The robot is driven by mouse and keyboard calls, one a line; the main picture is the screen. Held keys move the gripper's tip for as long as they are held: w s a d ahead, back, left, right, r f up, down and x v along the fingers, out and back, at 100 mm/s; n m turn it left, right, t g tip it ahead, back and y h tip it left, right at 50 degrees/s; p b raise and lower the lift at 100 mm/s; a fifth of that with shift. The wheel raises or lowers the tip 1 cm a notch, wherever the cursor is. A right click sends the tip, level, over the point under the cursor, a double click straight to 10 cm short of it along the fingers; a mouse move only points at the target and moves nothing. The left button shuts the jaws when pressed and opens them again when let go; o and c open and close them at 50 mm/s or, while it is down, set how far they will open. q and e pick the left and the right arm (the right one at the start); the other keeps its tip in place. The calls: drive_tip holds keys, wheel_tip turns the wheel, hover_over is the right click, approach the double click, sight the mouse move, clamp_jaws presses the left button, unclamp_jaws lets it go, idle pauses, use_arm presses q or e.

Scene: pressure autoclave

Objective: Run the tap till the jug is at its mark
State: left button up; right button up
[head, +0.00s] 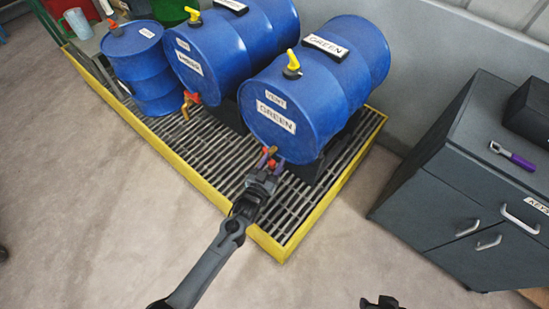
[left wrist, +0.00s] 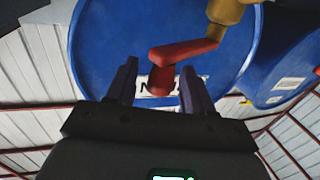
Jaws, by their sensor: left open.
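The blue drum labelled GREEN (head: 325,85) lies on its side at the right end of the grated stand. Its tap has a red lever (left wrist: 185,50) on a brass body (left wrist: 228,14). My left gripper (head: 268,158) is at this tap; its open purple fingers also show in the left wrist view (left wrist: 158,80). The lever's end lies between the fingers, with gaps visible on both sides.
A second lying blue drum (head: 232,55) with a red-handled tap (head: 191,98) and an upright blue drum (head: 140,70) stand to the left. The yellow-rimmed grating (head: 180,165) lies below. A dark cabinet (head: 440,190) with a purple-handled tool (head: 515,157) stands right. The front floor is clear.

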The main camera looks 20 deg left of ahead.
use_arm(q)
drive_tip(key=s+p, duration=0.1)
drive_tip(key=s, duration=0.8)
drive_tip(key=shift+a+p, duration=0.4)
drive_tip(key=shift+a, duration=0.05)
idle(6.7)
